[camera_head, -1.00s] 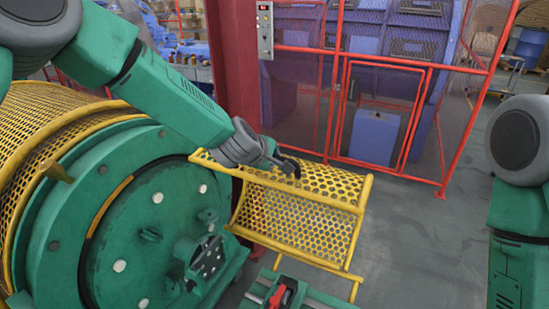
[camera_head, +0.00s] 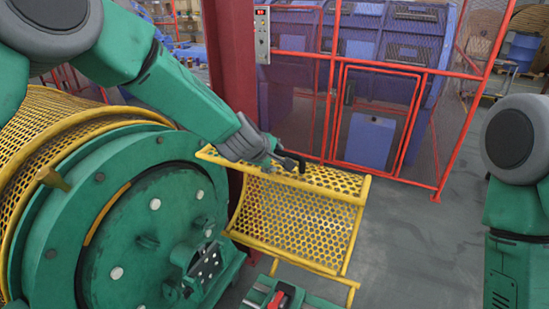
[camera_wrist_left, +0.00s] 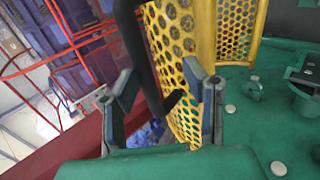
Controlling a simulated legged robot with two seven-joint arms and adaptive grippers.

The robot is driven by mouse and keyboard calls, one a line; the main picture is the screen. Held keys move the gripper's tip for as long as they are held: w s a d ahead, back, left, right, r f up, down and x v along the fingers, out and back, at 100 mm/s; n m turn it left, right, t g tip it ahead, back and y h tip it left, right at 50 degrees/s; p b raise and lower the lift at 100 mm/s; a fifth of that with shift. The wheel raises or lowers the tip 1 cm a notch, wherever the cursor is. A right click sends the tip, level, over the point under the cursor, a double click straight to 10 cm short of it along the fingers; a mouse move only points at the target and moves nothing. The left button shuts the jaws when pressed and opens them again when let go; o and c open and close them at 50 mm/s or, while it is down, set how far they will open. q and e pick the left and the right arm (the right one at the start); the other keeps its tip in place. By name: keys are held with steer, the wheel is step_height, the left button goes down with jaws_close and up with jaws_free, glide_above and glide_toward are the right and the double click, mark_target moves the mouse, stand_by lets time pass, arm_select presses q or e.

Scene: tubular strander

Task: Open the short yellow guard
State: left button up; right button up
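The short yellow guard (camera_head: 300,215) is a curved perforated panel in a tubular frame, in the middle of the head view beside the green round machine housing. My left gripper (camera_head: 284,163) is at its upper edge, by a dark handle. In the left wrist view my left gripper (camera_wrist_left: 163,92) has its two fingers apart. The dark handle (camera_wrist_left: 140,55) and the perforated guard (camera_wrist_left: 175,45) show between and beyond the fingers. I cannot tell whether a finger touches the handle. My right arm shows at the right edge of the head view; its gripper is outside the picture.
The green round housing (camera_head: 150,235) fills the lower left, with a longer yellow mesh guard (camera_head: 35,125) behind it. A dark red column (camera_head: 232,70) stands behind the short guard. A red-framed mesh fence (camera_head: 385,70) stands at the back. Grey floor (camera_head: 420,250) is clear at right.

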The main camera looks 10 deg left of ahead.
arm_select(q)
steer(key=shift+s+d+f, duration=0.1)
steer(key=shift+s+f, duration=0.3)
steer(key=shift+f, duration=0.2)
steer(key=w+v, duration=0.1)
steer(key=v, duration=1.1)
steer(key=shift+r, duration=0.35)
steer(key=shift+s, duration=0.1)
